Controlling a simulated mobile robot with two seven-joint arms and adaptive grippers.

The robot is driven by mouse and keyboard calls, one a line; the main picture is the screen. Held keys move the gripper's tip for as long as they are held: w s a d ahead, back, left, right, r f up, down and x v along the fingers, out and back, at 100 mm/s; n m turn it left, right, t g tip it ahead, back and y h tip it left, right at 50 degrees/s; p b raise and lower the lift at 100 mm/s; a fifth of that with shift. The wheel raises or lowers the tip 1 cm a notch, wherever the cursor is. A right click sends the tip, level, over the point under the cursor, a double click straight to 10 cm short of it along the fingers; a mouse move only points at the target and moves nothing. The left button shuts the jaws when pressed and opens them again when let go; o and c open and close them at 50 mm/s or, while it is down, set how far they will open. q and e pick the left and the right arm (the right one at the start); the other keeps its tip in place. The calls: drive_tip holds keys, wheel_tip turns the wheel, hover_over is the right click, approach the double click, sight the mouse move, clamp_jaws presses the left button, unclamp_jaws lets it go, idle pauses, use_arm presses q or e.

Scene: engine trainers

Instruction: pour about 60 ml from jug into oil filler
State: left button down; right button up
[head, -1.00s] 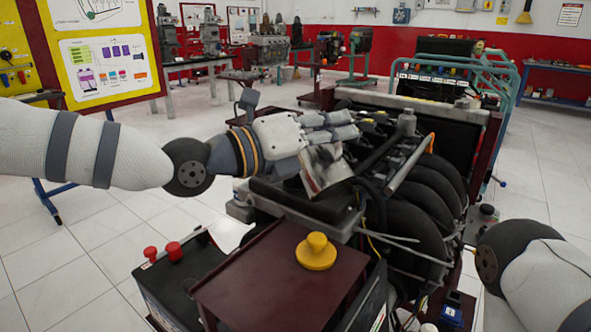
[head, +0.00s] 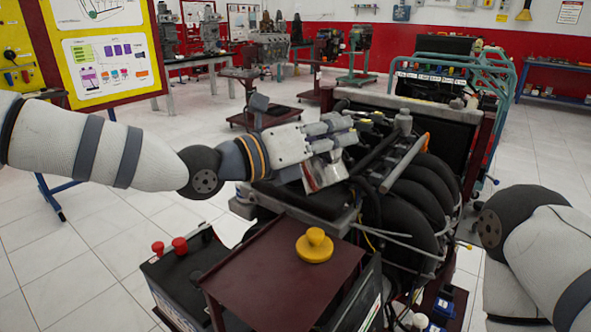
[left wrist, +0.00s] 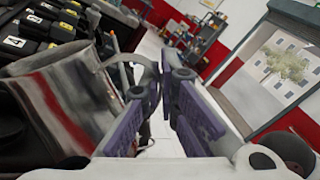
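The jug (head: 326,173) is metallic with a red band. It is tilted over the engine (head: 420,190) in the head view, and its near side also shows large at the left of the left wrist view (left wrist: 65,105). My left gripper (head: 345,130) is shut on the jug's handle (left wrist: 128,66), which lies between the purple finger pads in the left wrist view. The oil filler cannot be made out; the jug and hand cover that part of the engine. No stream of oil is visible. My right gripper is outside the view; only part of my right arm shows.
A yellow cap (head: 314,246) lies on a dark red stand top (head: 270,275) in front of the engine. A black battery (head: 180,272) with red terminals is left of it. Hoses and a metal rail crowd the engine top. Open tiled floor lies left.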

use_arm(q)
drive_tip(key=shift+r, duration=0.1)
drive_tip(key=s+d+f+m, duration=0.4)
drive_tip(key=s+f+m, duration=0.1)
drive_tip(key=m, duration=0.3)
drive_tip(key=shift+s+f, duration=0.3)
drive_tip(key=shift+f, duration=0.55)
drive_tip(key=shift+d, duration=0.1)
